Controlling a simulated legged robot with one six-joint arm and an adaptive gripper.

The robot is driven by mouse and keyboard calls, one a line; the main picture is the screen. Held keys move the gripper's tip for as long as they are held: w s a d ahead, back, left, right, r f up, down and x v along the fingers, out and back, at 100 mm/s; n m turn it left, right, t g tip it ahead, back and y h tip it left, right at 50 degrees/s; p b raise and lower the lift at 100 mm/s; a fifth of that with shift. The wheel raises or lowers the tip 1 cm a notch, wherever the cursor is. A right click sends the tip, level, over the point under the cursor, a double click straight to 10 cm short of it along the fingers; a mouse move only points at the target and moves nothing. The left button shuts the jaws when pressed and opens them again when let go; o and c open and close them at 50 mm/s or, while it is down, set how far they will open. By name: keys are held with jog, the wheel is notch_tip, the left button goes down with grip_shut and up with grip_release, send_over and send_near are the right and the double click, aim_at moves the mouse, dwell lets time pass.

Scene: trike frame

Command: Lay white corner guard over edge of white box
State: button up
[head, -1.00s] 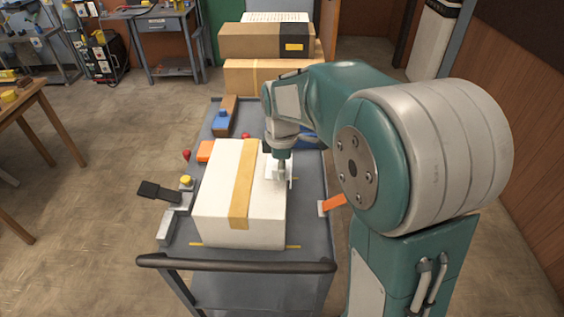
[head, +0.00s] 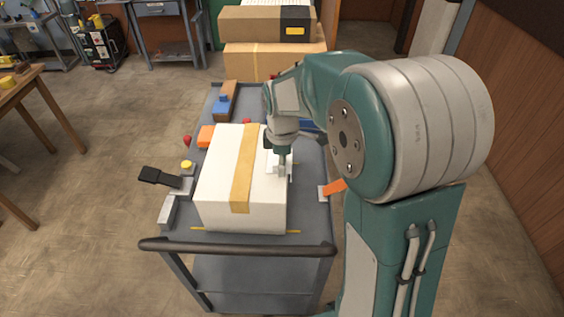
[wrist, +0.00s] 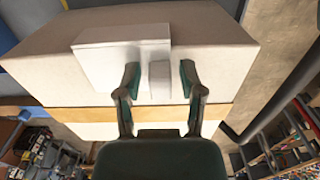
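The white box (head: 221,184) with a tan tape band lies on the cart. It fills much of the wrist view (wrist: 50,75). The white corner guard (head: 290,168) is at the box's right edge in the head view. In the wrist view the guard (wrist: 105,65) appears to lie across that edge, one face on the box top and one along its side. My gripper (wrist: 160,82) points down at the guard. Its fingers stand on either side of the guard's small raised block, with a visible gap on both sides. In the head view my wrist partly hides the guard.
The grey cart (head: 310,215) has a dark handle (head: 237,248) at its near end. An orange-handled clamp (head: 333,187) is to the right of the box. A black-handled clamp (head: 168,180) and an orange block (head: 206,136) are to its left. Cardboard boxes (head: 270,60) stand behind the cart.

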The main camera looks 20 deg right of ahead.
dwell(0.3)
notch_tip(320, 180, up, 12)
dwell(0.5)
dwell(0.3)
jog(key=s+m+t, duration=0.5)
jog(key=s+m, duration=0.9)
jog(key=s, duration=0.7)
jog(key=shift+a+t, duration=0.15)
jog(key=shift+t, duration=0.15)
